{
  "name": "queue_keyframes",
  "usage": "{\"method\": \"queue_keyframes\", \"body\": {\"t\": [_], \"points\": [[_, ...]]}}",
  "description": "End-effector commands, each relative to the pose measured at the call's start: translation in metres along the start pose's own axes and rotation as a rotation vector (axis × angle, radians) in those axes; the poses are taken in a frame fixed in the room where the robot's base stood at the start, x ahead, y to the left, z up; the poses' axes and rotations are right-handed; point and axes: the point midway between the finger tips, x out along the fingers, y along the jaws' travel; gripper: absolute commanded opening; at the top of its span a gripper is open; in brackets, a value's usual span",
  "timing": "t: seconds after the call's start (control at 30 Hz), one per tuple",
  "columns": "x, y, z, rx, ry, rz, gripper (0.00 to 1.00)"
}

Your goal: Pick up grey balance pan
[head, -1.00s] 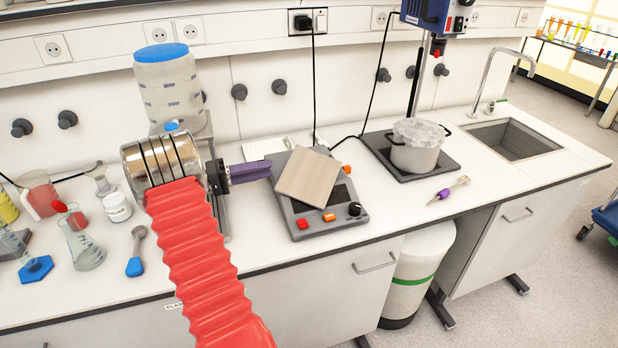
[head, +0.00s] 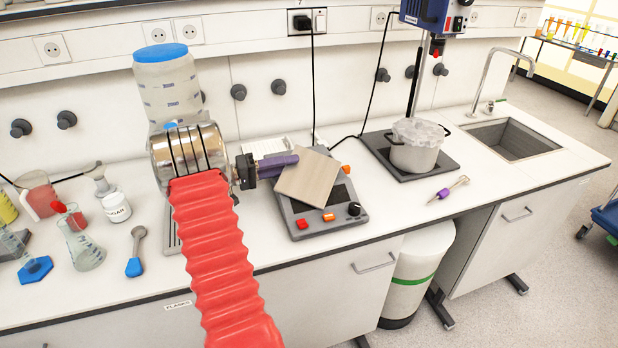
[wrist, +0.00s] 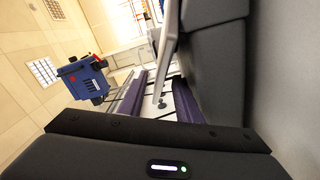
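The grey balance pan (head: 309,180) is a flat, square, grey-beige plate. The gripper is open.
A pot (head: 415,152) stands on a dark plate under a blue stirrer (head: 432,15), right of the balance. A large blue-lidded bottle (head: 168,85) is behind my arm. Glassware and a sugar jar (head: 116,207) stand left. The counter between balance and sink is mostly clear.

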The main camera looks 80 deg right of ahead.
Motion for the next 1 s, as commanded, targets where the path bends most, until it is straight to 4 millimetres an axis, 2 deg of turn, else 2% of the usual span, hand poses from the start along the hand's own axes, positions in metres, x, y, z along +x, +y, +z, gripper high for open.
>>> {"method": "queue_keyframes", "body": {"t": [0.4, 1.0], "points": [[0.046, 0.001, 0.0, -0.001, -0.002, 0.001, 0.31], [0.049, 0.001, -0.001, 0.0, 0.001, 0.0, 0.31]]}}
